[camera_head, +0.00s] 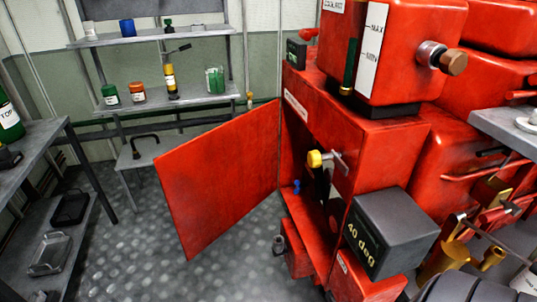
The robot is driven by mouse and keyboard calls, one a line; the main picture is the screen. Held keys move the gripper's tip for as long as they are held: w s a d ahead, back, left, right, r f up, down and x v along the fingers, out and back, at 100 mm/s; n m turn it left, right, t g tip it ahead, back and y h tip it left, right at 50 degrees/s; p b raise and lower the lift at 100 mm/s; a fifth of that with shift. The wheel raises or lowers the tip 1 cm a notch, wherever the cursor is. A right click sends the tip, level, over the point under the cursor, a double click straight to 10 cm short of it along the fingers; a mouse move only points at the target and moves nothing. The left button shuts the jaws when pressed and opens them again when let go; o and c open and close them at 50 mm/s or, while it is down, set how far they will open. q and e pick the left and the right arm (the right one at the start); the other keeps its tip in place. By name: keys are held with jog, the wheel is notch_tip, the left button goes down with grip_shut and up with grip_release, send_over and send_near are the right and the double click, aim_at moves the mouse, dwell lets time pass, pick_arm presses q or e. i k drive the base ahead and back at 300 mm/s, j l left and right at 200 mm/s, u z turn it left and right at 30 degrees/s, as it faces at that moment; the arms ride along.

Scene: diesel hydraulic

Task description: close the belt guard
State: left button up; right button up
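The belt guard looks to be the flat red panel (222,178) in the middle of the head view. It stands open, swung out to the left from the red machine housing (385,150), which its right edge meets. The housing's opening (312,190) is uncovered. A yellow knob (316,159) on a grey lever and a small blue part (296,187) show at the opening. The inside is dark and partly hidden. Neither of my grippers can be made out in this view, and nothing is seen touching the panel.
A dark box marked "40 deg" (392,232) juts from the housing's front. A grey bench (40,145) stands at left, and shelves (160,105) with bottles and jars stand behind. The patterned metal floor (140,240) left of the panel is clear. Brass fittings (445,258) crowd the lower right.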

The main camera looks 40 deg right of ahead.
aim_at(209, 182)
jog(key=i+z, duration=0.3)
jog(key=z, duration=0.15)
jog(key=i+j+z, duration=0.2)
jog(key=z, duration=0.3)
jog(key=i+j+z, duration=0.25)
jog(key=z, duration=0.2)
jog(key=i+j+z, duration=0.2)
jog(key=j+z, duration=0.15)
jog(key=z, duration=0.15)
jog(key=i+j+z, duration=0.15)
jog(key=j+z, duration=0.65)
jog(key=j, duration=0.2)
jog(key=j+z, duration=0.35)
jog(key=j, duration=0.2)
jog(key=j+z, duration=0.35)
jog(key=j, duration=0.2)
jog(key=k, duration=0.15)
